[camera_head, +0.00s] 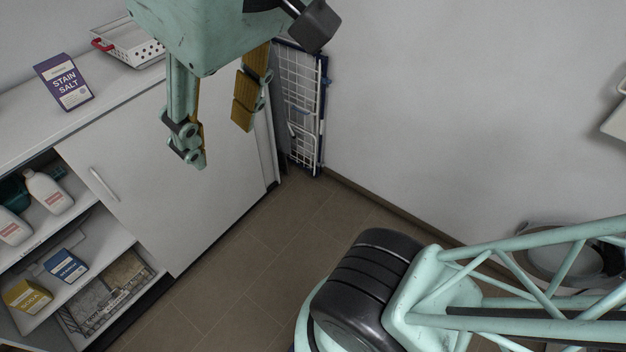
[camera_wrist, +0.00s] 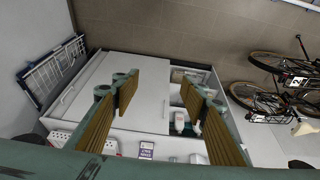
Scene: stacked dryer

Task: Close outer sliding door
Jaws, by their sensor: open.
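The outer sliding door (camera_head: 150,190) is a flat white panel on the front of a low white cabinet. Its slim upright handle (camera_head: 103,184) is near its left edge. The cabinet is open left of this door, showing shelves. The door also shows in the wrist view (camera_wrist: 150,72), with the open shelves to its right. My gripper (camera_head: 217,147) is open and empty, its two fingers pointing down. In the head view it overlaps the door's upper right part. In the wrist view my gripper (camera_wrist: 160,98) has the door between and beyond its fingers, with no visible contact.
Bottles (camera_head: 48,192), a blue box (camera_head: 66,265) and a yellow box (camera_head: 27,297) stand on the open shelves. A stain salt box (camera_head: 64,82) and a white basket (camera_head: 130,44) are on top. A folded drying rack (camera_head: 302,105) leans in the corner. Bare floor (camera_head: 235,265) lies before the cabinet.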

